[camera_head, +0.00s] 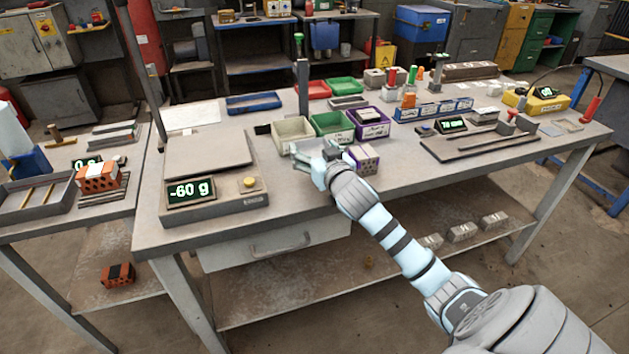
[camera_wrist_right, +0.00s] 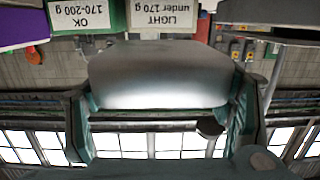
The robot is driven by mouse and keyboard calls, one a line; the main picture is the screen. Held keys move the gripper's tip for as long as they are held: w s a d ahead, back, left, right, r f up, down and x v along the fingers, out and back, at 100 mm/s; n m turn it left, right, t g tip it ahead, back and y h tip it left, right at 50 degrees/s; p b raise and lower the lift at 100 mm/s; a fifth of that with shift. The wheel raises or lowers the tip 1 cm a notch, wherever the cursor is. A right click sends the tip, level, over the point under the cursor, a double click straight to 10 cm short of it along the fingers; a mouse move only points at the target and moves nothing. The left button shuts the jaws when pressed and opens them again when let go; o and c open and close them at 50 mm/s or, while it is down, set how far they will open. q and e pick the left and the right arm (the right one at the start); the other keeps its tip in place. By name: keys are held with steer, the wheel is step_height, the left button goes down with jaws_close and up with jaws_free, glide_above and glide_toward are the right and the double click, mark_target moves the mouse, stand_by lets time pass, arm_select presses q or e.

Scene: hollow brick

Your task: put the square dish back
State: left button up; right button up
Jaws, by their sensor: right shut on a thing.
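My right gripper (camera_head: 322,165) is over the front middle of the bench, in front of the white bin. In the right wrist view a smooth grey metal piece, which looks like the square dish (camera_wrist_right: 158,75), sits between its two fingers. In the head view the dish is hard to tell from the fingers. The scale (camera_head: 222,205) stands to the left of the gripper; its plate (camera_head: 207,152) is bare and its display (camera_head: 191,191) reads -60 g. My left gripper is not in view.
White (camera_head: 294,133), green (camera_head: 333,124) and purple (camera_head: 370,122) bins stand behind the gripper. A tall post (camera_head: 302,80) rises behind the bins. A tool tray (camera_head: 480,143) lies further right.

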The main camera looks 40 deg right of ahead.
step_height(320, 180, down, 7)
steer(key=shift+r+b, duration=0.15)
steer(key=shift+b, duration=0.8)
steer(key=shift+r, duration=0.1)
steer(key=o, duration=1.3)
